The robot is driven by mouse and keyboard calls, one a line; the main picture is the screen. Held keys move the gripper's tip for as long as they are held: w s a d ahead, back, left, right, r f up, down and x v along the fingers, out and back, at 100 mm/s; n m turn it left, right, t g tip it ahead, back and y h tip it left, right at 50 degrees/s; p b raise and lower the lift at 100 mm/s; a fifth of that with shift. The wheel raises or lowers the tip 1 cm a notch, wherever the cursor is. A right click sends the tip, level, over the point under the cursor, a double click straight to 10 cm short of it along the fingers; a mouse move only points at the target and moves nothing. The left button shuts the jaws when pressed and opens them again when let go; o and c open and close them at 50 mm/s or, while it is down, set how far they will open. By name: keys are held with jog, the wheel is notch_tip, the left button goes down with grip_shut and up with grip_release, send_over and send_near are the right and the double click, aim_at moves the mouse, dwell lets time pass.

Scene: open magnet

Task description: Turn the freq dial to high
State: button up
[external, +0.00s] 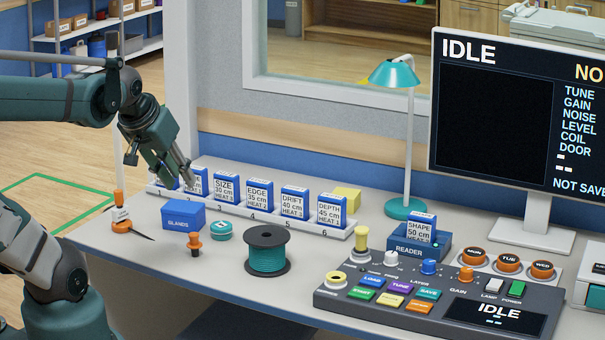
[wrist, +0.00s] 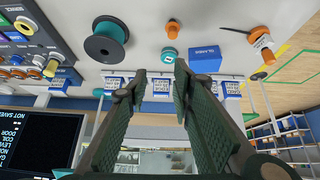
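The control console (external: 440,300) stands at the front right of the desk. Along its back edge are a white knob (external: 390,259), a blue knob (external: 428,267) and an orange knob (external: 466,273). My gripper (external: 180,178) is at the far left, by the first cards of the rack, well away from the console. In the wrist view the gripper (wrist: 159,80) has its fingers apart with nothing between them. The console (wrist: 32,35) shows there at the upper left.
A card rack (external: 345,233) holds several blue cards. A blue box (external: 183,215), a cable spool (external: 267,250), a teal lamp (external: 404,207), the card reader (external: 417,252) and a monitor (external: 515,120) stand on the desk. Bare desk lies before the spool.

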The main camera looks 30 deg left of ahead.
jog(key=w+d+r+g+p, duration=0.2)
jog(key=w+d+r+p, duration=0.2)
jog(key=w+d, duration=0.5)
jog(key=n+g+p, duration=0.3)
jog(key=g+p, duration=0.2)
jog(key=p, duration=0.5)
send_near(391, 254)
jog(key=shift+a+f, duration=0.3)
jog(key=shift+f, duration=0.05)
jog(key=shift+d+f, duration=0.25)
jog(key=shift+f, duration=0.2)
jog(key=shift+d+f+b, duration=0.15)
jog(key=shift+f+b, duration=0.55)
jog(key=shift+f, duration=3)
jog(key=c, duration=0.6)
